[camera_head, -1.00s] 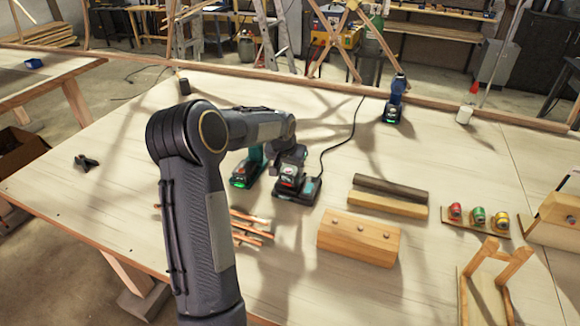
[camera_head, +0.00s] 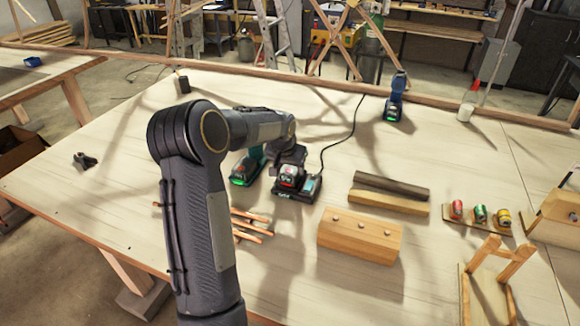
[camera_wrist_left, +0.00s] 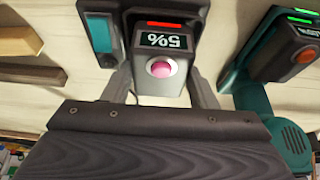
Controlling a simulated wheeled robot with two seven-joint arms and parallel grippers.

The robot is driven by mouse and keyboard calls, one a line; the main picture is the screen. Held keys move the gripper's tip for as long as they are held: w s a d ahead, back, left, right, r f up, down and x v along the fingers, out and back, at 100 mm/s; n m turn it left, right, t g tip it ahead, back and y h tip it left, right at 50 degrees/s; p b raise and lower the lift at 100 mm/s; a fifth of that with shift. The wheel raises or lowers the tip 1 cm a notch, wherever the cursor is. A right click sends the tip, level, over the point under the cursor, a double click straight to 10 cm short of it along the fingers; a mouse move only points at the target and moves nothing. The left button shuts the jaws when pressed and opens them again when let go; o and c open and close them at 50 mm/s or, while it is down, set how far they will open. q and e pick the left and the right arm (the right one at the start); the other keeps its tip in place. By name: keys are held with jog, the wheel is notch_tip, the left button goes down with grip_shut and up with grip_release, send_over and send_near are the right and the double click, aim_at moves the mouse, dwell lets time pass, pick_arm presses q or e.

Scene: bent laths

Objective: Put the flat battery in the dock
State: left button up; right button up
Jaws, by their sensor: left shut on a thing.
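In the head view the battery (camera_head: 289,176) shows below my left gripper, at the dock (camera_head: 297,192). The dock is a dark charger with a teal panel and a black cable; the panel (camera_wrist_left: 101,34) shows left of the battery in the wrist view. I cannot tell whether the battery is fully seated. My right gripper is not in view.
A teal power tool (camera_head: 246,168) with a green light stands close left of the dock. A blue tool (camera_head: 395,98) stands at the back. Wooden blocks (camera_head: 358,236) lie at right, thin sticks (camera_head: 250,226) in front, and coloured cans (camera_head: 480,214) farther right.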

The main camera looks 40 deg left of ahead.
pick_arm(q)
jog(key=shift+f+b, duration=0.4)
jog(key=shift+f, duration=0.05)
dwell(0.6)
jog(key=shift+r, duration=0.1)
jog(key=o, duration=1.3)
jog(key=shift+r+p, duration=2.35)
jog(key=shift+r, duration=1.05)
